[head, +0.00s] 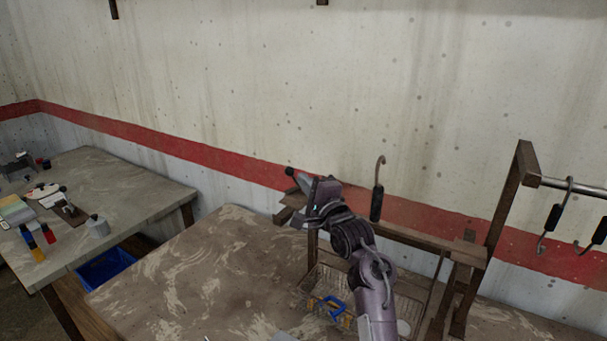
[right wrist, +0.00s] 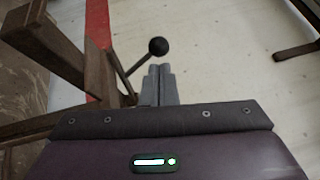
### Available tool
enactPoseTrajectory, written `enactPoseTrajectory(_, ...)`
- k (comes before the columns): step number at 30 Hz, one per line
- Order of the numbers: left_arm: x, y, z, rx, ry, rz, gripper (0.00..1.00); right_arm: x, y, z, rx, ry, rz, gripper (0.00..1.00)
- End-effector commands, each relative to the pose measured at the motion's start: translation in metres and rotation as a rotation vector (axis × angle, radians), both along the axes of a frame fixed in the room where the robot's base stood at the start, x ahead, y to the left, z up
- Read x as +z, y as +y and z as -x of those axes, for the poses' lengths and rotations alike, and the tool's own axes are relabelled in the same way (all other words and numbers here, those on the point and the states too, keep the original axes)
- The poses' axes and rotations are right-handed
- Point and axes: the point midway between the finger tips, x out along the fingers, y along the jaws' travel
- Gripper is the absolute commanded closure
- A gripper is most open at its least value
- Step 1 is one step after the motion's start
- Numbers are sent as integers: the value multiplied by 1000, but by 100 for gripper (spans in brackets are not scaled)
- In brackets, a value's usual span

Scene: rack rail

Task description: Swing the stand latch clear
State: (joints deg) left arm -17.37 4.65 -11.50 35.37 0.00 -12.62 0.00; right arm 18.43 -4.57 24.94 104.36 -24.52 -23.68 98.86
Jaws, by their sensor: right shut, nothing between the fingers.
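The stand latch shows as a thin rod with a black ball knob (right wrist: 158,47) in the right wrist view, rising at a slant from the wooden stand (right wrist: 68,62). In the head view the knob (head: 289,171) shows just left of my right gripper (head: 301,182), over the left end of the stand (head: 425,239). In the right wrist view my right gripper (right wrist: 158,84) is shut and empty, its fingertips just below the knob. I cannot tell whether they touch the latch. The latch's pivot is hidden in the head view. My left gripper is not in view.
A black-handled hook (head: 377,190) stands upright on the stand's beam. More hooks (head: 555,215) hang from the metal rail (head: 575,187) at right. A wire basket (head: 320,285) sits below the beam. The brown tabletop (head: 200,275) is mostly clear at left. A second table (head: 130,185) holds small items.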

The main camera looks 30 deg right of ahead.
Motion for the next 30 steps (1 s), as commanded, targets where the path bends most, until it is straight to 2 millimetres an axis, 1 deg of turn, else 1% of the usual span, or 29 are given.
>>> enactPoseTrajectory(1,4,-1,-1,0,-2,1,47,3,0,-5,0,0,1,100)
enactPoseTrajectory(3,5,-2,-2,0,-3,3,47,2,0,-9,0,0,1,100)
enactPoseTrajectory(15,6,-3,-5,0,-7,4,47,2,1,-12,1,-1,1,100)
enactPoseTrajectory(20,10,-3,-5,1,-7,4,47,2,8,-22,1,1,-1,100)
enactPoseTrajectory(30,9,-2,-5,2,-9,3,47,1,8,-21,1,0,1,100)
